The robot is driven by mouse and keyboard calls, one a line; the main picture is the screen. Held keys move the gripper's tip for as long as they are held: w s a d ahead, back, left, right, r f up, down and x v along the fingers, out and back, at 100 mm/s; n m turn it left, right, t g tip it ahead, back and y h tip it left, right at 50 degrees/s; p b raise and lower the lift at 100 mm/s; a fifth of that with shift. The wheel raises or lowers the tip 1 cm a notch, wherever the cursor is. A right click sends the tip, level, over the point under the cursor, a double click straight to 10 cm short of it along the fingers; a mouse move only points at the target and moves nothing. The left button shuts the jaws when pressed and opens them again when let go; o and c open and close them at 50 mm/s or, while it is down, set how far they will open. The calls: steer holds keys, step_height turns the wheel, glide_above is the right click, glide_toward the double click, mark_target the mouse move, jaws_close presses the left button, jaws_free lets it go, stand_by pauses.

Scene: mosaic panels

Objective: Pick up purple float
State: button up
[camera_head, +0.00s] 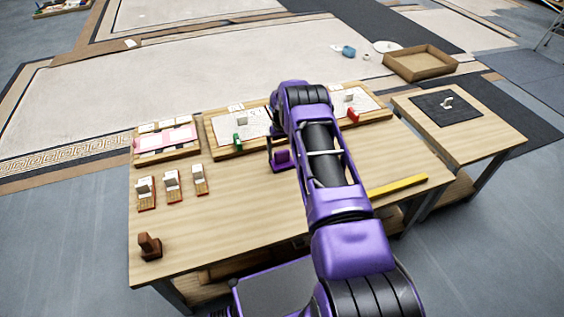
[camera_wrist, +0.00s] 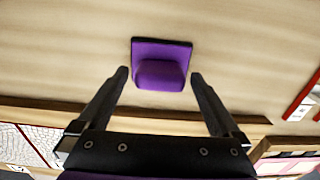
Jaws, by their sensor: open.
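The purple float (camera_wrist: 160,72) lies on the wooden table (camera_wrist: 60,50). In the wrist view it has a flat dark-edged plate and a raised block-like handle. It sits just beyond and between the fingertips of my gripper (camera_wrist: 160,75), which is open and empty, with a gap on each side. In the head view the purple float (camera_head: 282,160) shows beside my purple arm, near the front edge of the panel boards. My gripper (camera_head: 273,150) is partly hidden there by my arm.
Boards with mosaic panels (camera_head: 222,152) stand behind the float, with a green tool (camera_head: 237,143) and a red tool (camera_head: 353,116). Several small racks (camera_head: 172,186) and a brown block tool (camera_head: 150,246) are at left. A yellow bar (camera_head: 397,186) lies at right.

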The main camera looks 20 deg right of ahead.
mark_target(282, 151)
steer(key=shift+f, duration=0.2)
steer(key=c, duration=1.5)
step_height(282, 151, up, 10)
steer(key=shift+r+p, duration=0.1)
steer(key=shift+p, duration=0.55)
